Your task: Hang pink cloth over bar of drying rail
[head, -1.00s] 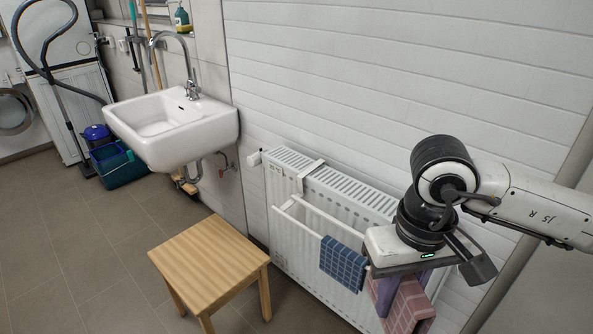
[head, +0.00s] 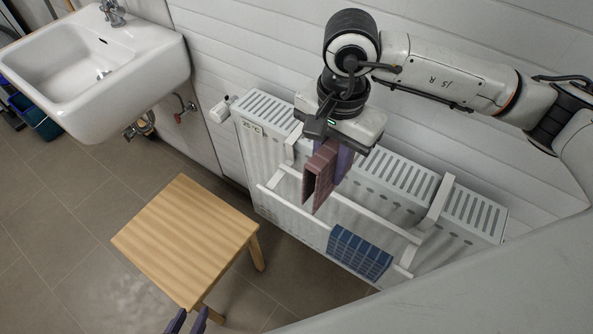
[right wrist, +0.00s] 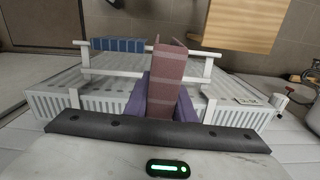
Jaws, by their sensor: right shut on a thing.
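The pink cloth (head: 319,178) hangs folded from my right gripper (head: 330,155), which is shut on it above the left part of the drying rail. In the right wrist view the pink cloth (right wrist: 168,75) lies between the two purple fingers and crosses in front of the bars. I cannot tell whether it touches a bar. The white drying rail (head: 382,226) is hooked on the radiator and has two bars. My left gripper (head: 188,321) shows only its purple fingertips at the bottom edge, apart and with nothing between them.
A blue checked cloth (head: 358,253) hangs over the rail's outer bar, right of the pink cloth. The white radiator (head: 262,151) stands against the wall. A wooden stool (head: 184,238) stands in front, at left. A sink (head: 101,72) is at upper left.

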